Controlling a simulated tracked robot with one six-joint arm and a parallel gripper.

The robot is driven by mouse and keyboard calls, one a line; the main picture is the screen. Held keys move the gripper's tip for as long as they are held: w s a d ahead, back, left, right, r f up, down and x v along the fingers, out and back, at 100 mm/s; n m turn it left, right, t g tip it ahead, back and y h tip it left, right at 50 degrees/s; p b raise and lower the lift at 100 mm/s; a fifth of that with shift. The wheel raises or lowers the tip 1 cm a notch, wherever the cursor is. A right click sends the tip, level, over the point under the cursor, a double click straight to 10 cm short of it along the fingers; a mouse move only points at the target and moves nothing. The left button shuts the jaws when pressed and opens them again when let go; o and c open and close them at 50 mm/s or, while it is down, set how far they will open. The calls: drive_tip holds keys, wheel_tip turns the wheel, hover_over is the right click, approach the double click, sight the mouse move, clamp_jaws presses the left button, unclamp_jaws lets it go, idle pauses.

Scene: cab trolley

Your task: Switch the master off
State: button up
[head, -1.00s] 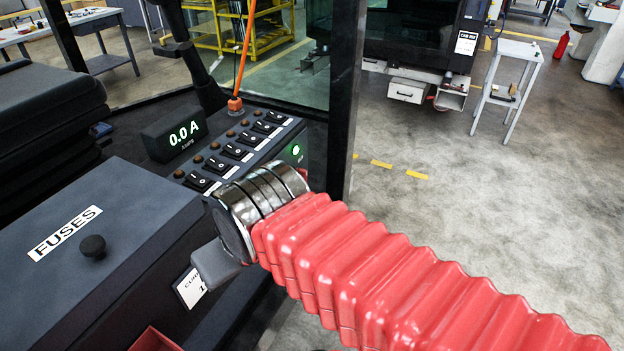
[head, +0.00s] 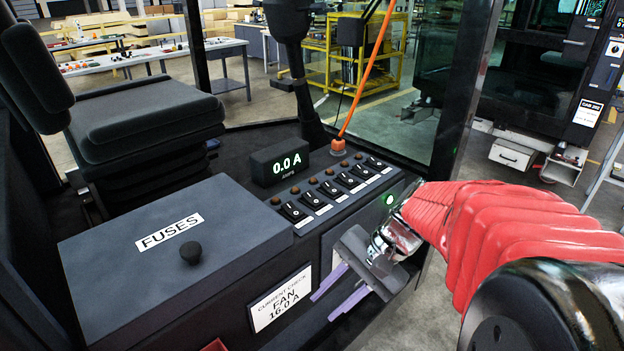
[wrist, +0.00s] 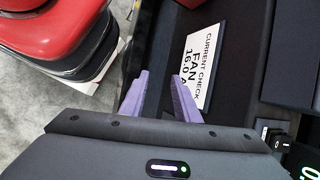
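The master is not readable as a label in any view. A green lamp (head: 389,199) is lit on the console's front face, just left of my wrist. A row of black rocker switches (head: 327,193) with amber knobs runs along the console top; their positions are too small to tell. The ammeter (head: 280,163) reads 0.0 A. My gripper (head: 322,307) is in front of the console's front face, below the switch row. Its purple fingers are apart and empty, also in the wrist view (wrist: 160,76). My wrist and gripper body hide part of the console front.
A grey box lid marked FUSES (head: 170,240) with a round knob lies left of the switches. A card reading FAN 16.0 A (head: 281,298) is on the front face. A dark cab post (head: 462,95) and an orange cable (head: 366,75) stand behind. A seat (head: 145,120) is at left.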

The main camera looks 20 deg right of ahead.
drive_tip(key=w+d+f+m+t+y, duration=0.1)
drive_tip(key=w+d+m+t+y, duration=0.1)
drive_tip(key=d+m+t, duration=0.35)
drive_tip(key=w+d+f+m+t+y, duration=0.1)
drive_tip(key=w+d+m+t+y, duration=0.1)
drive_tip(key=d+m, duration=0.6)
drive_tip(key=s+d+f+m+t+h, duration=0.1)
drive_tip(key=s+d+m+t+h, duration=0.1)
drive_tip(key=d, duration=0.7)
drive_tip(key=s+d+m+t+h, duration=0.2)
drive_tip(key=d+m+t, duration=0.2)
drive_tip(key=d, duration=0.5)
drive_tip(key=shift+s+f+t, duration=0.25)
drive_tip(key=shift+f+t, duration=0.15)
drive_tip(key=shift+t, duration=0.25)
drive_tip(key=shift+w+a, duration=0.1)
drive_tip(key=shift+a, duration=0.05)
drive_tip(key=x, duration=1.3)
drive_tip(key=shift+w, duration=0.35)
drive_tip(key=shift+a, duration=0.1)
clamp_jaws()
